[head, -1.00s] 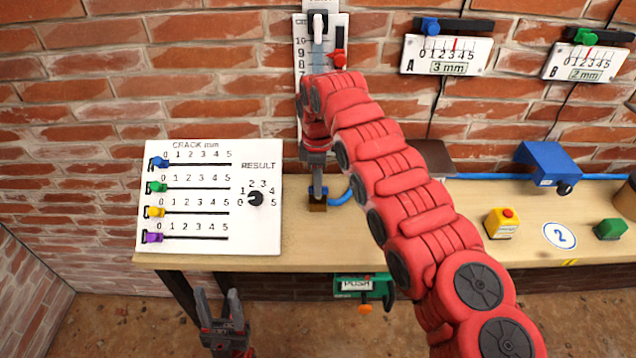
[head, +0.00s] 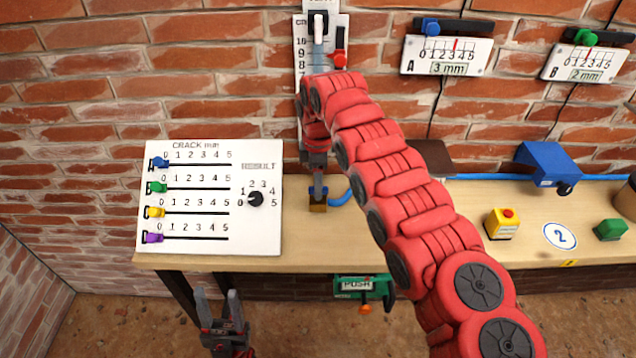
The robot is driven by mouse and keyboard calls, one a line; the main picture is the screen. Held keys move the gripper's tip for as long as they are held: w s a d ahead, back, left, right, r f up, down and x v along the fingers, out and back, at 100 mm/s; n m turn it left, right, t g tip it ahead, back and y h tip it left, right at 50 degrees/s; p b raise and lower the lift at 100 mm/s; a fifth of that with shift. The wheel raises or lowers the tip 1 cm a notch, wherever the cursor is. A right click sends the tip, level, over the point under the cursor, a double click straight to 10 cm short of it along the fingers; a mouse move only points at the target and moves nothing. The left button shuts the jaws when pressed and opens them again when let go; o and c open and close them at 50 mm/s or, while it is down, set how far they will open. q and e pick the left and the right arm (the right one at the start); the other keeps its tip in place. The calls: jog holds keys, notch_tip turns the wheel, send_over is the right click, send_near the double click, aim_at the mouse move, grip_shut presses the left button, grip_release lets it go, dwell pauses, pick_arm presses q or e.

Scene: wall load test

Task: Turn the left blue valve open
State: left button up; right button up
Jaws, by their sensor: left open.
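No blue valve handle shows clearly. A brass fitting (head: 318,204) stands on the bench with a blue hose (head: 341,199) running right from it, partly behind my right arm. My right gripper (head: 318,188) points down at the brass fitting. Its fingertips are at or just above the fitting; contact and jaw gap are too small to tell. My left gripper (head: 221,306) is open and empty, low in front of the bench, below the white crack panel.
The bench (head: 400,262) stands against a brick wall. A white crack panel (head: 265,230) is at left. A tall gauge board (head: 303,40) is above the fitting. A green pump unit (head: 380,285) hangs under the front edge. A blue box (head: 548,160) and yellow button box (head: 502,226) are right.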

jog(key=shift+r, duration=0.55)
notch_tip(320, 180, up, 5)
jog(key=shift+a+r, duration=0.1)
notch_tip(320, 180, up, 11)
jog(key=p, duration=1.1)
